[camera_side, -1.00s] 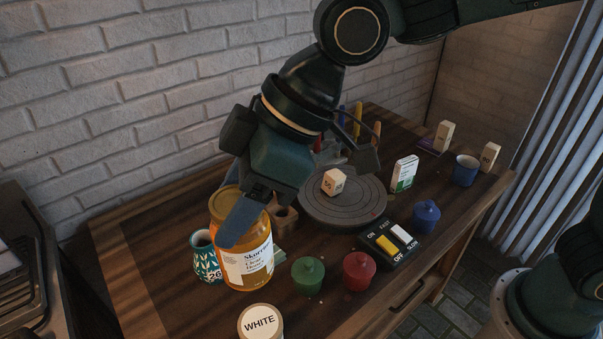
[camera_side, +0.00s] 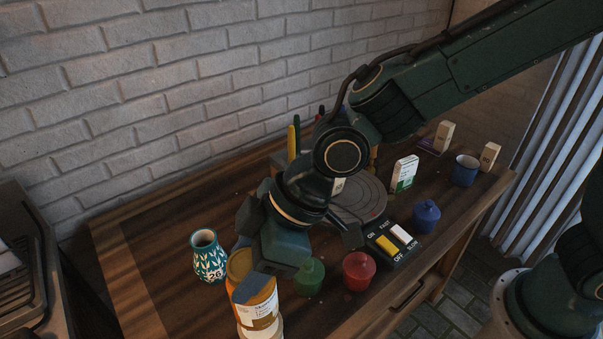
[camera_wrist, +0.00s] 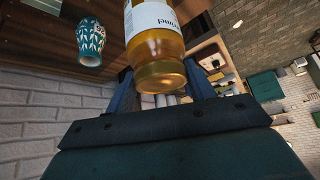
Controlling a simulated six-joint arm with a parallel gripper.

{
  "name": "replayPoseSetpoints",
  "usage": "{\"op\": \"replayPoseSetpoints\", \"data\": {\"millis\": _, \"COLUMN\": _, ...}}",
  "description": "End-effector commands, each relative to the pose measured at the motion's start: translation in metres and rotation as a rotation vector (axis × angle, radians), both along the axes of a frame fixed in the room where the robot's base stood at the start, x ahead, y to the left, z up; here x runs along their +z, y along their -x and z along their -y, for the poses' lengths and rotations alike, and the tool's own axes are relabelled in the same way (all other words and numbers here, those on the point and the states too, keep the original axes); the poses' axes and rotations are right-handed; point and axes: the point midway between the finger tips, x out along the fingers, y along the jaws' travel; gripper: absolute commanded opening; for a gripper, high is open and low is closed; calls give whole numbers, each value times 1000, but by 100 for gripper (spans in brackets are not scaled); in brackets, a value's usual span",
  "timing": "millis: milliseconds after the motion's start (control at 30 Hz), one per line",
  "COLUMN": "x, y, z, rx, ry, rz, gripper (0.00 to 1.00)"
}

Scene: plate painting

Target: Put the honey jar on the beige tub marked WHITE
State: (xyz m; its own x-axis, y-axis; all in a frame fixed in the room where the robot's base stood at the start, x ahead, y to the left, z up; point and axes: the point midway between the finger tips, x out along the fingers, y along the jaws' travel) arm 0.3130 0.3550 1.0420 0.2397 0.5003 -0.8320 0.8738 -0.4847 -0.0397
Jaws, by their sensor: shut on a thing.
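The honey jar (camera_side: 258,303) is amber with a white label and a yellow-gold lid. My gripper (camera_side: 250,285) is shut on it, with the blue fingers around its upper part. In the wrist view the jar (camera_wrist: 155,50) sits between the two fingers (camera_wrist: 160,92). The beige tub marked WHITE (camera_side: 272,330) shows only as a pale part just below the jar at the bottom edge of the side view. The jar hides its marked lid. I cannot tell whether the jar touches the tub.
A teal patterned vase (camera_side: 208,257) stands to the left of the jar. A green pot (camera_side: 309,278) and a red pot (camera_side: 358,271) stand to its right. A switch box (camera_side: 392,243), a blue pot (camera_side: 426,216) and a round turntable (camera_side: 362,200) lie farther back. The table's left part is clear.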

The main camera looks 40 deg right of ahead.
Motion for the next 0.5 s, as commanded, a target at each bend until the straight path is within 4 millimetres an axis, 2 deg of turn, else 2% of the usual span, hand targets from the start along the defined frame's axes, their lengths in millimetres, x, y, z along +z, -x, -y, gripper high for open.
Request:
{"op": "replayPoseSetpoints", "data": {"millis": 300, "x": -32, "y": 0, "z": 0, "rx": 0, "ry": 1, "rz": 0, "gripper": 0}}
{"op": "replayPoseSetpoints", "data": {"millis": 500, "x": -40, "y": 0, "z": 0, "rx": 0, "ry": 0, "rz": 2, "gripper": 0}}
